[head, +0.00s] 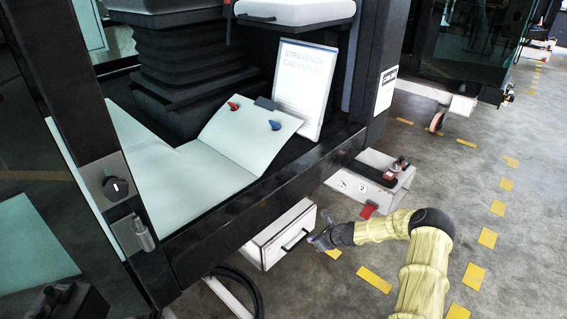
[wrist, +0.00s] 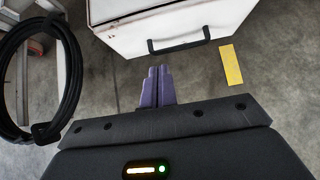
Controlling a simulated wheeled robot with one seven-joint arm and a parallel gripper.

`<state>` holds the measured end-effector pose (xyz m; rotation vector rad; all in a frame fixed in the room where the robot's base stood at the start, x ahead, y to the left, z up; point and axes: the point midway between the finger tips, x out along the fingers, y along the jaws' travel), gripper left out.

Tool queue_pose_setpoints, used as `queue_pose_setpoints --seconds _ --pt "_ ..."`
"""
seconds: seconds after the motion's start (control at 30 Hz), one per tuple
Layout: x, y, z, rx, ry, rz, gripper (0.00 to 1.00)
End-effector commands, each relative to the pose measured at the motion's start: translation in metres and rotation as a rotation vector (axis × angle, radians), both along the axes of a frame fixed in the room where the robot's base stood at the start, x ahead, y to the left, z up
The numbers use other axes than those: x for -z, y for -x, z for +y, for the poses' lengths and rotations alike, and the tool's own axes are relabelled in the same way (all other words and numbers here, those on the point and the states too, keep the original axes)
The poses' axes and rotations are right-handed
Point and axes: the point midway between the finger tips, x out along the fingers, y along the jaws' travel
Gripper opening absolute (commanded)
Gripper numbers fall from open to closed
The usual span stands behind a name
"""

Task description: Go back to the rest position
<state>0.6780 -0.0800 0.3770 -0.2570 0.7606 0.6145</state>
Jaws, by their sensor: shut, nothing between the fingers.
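My gripper (head: 318,241) is at the end of my yellow-sleeved arm, low in front of the cab. In the wrist view its two purple fingers (wrist: 157,87) are together with nothing between them. A white drawer (head: 282,235) with a black handle sits under the cab's sill, just left of my gripper in the head view. In the wrist view the drawer (wrist: 170,28) and its handle (wrist: 179,42) lie beyond the fingertips, and the fingers look apart from the handle.
A white box (head: 372,184) marked 2 with a red-and-black item on top stands right of the drawer. A black hose loop (wrist: 40,75) hangs at the left in the wrist view. The cab sill (head: 265,205) runs above the drawer. Grey floor with yellow marks is open at right.

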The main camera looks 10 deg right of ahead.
Motion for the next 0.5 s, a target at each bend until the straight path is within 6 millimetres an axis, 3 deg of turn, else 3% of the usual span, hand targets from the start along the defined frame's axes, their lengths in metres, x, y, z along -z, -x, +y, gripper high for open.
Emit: queue_pose_setpoints --seconds 0.23,0.5 --pt "-0.022 0.005 0.025 -0.148 0.087 -0.036 0.0" --pt "-0.082 0.04 0.061 -0.582 0.364 -0.136 0.0"
